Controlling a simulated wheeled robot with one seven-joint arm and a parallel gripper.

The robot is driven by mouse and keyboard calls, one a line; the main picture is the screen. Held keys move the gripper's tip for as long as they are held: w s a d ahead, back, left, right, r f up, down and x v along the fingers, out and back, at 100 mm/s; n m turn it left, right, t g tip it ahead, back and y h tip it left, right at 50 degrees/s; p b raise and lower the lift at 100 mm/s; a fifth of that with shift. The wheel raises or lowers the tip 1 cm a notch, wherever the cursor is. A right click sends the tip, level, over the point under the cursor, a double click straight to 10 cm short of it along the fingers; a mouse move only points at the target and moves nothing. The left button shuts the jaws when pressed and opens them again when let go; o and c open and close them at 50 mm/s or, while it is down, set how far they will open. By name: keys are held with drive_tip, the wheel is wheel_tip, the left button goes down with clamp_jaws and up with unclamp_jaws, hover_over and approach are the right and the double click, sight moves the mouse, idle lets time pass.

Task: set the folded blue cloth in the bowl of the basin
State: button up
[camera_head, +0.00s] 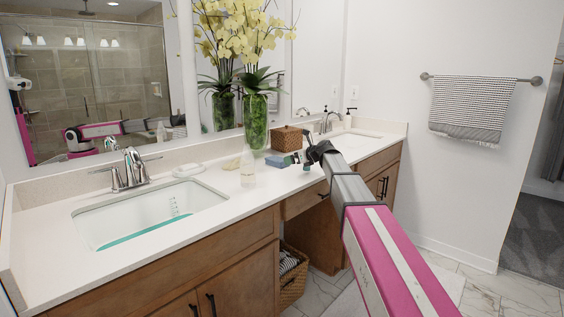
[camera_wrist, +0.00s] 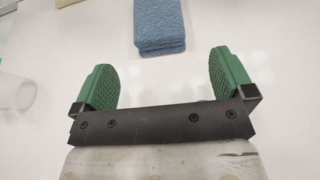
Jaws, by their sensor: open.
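The folded blue cloth (camera_head: 277,162) lies on the white counter between the two sinks. In the wrist view the cloth (camera_wrist: 159,24) is at the top middle, just beyond my fingertips and apart from them. My gripper (camera_head: 294,160) is close to the right of the cloth in the head view. In the wrist view my gripper (camera_wrist: 164,78) has its green fingers spread, with only bare counter between them. The near basin (camera_head: 128,215) is a white rectangular bowl at the left, with a teal strip along its near edge. The far basin (camera_head: 352,139) is partly hidden by my arm.
A clear bottle (camera_head: 247,168) stands left of the cloth, near the path to the near basin. A glass vase (camera_head: 255,122) with yellow orchids and a brown woven box (camera_head: 286,138) stand behind. A soap dish (camera_head: 188,169) and chrome faucet (camera_head: 133,168) are beside the near basin.

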sight(279, 159)
drive_tip(key=x, duration=0.7)
drive_tip(key=r+x, duration=0.1)
drive_tip(key=x, duration=0.1)
drive_tip(key=shift+w+a+f, duration=0.15)
drive_tip(key=shift+w+a, duration=0.1)
drive_tip(key=shift+a, duration=0.15)
drive_tip(key=shift+w+a+f, duration=0.2)
drive_tip(key=shift+w+a, duration=0.05)
drive_tip(key=shift+a, duration=0.1)
drive_tip(key=c, duration=1)
drive_tip(key=shift+c, duration=0.2)
